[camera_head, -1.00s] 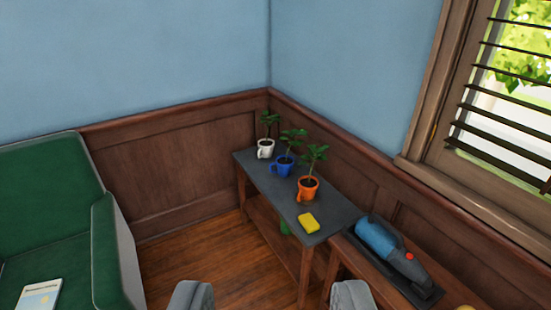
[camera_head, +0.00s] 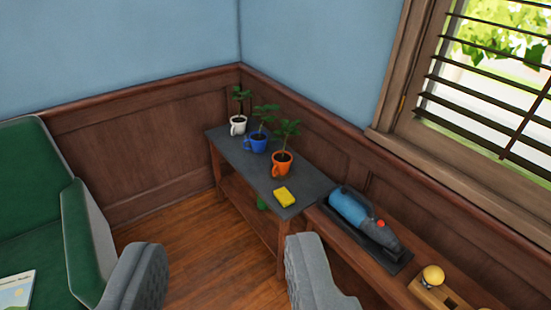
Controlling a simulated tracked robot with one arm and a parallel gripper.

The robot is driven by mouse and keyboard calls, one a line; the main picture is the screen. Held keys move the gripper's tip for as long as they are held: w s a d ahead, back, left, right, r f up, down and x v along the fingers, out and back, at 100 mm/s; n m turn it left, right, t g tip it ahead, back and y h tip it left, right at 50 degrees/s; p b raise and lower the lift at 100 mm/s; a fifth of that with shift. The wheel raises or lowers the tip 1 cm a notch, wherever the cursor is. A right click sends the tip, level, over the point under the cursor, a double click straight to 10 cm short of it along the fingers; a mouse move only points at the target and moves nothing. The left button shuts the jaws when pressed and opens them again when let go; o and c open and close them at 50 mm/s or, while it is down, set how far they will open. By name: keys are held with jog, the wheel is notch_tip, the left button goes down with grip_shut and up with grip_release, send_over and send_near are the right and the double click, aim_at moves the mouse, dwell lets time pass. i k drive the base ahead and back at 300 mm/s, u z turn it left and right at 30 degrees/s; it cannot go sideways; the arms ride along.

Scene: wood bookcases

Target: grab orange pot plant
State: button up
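The orange pot plant (camera_head: 282,163) is an orange mug-like pot with a green leafy plant, upright on the dark top of a small wooden table (camera_head: 229,149) in the corner. A blue pot plant (camera_head: 256,144) stands just behind it to the left, and a white pot plant (camera_head: 238,125) stands farther back. My gripper (camera_head: 222,275) shows two grey fingers at the bottom of the view, wide apart with only floor between them. It is open and empty, well short of the table.
A yellow sponge (camera_head: 285,196) lies near the table's front edge. A blue handheld vacuum (camera_head: 363,218) lies on a wooden shelf (camera_head: 345,238) at right. A green armchair (camera_head: 79,236) stands at left. Bare wood floor (camera_head: 180,238) lies between armchair and table.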

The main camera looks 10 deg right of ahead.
aim_at(281, 160)
jog(key=z, duration=0.2)
jog(key=i, duration=2.05)
jog(key=u, duration=0.7)
jog(key=i, duration=0.65)
jog(key=u, duration=0.35)
